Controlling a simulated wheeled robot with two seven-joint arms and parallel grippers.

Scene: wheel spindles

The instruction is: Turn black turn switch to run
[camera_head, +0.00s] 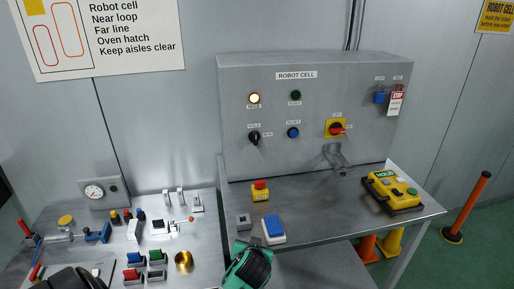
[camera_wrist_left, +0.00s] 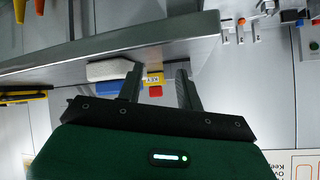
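The black turn switch (camera_head: 254,137) is on the left of the grey upright panel, between small labels reading HOLD and RUN. It is too small to tell which way its handle points. My left gripper (camera_head: 248,264), green and black, is low in the head view at the table's front edge, well below and in front of the switch. In the left wrist view, its two dark fingers (camera_wrist_left: 158,80) stand apart with nothing between them; a yellow box with a red button (camera_wrist_left: 155,84) shows beyond them. The switch is not in the wrist view. My right gripper is not identifiable in view.
The panel (camera_head: 320,90) also has a lit lamp (camera_head: 254,98), a blue button (camera_head: 293,132) and a red-yellow switch (camera_head: 337,128). On the table stand an emergency-stop box (camera_head: 261,195), a blue-white block (camera_head: 274,231) and a yellow pendant (camera_head: 393,191). Space before the switch looks clear.

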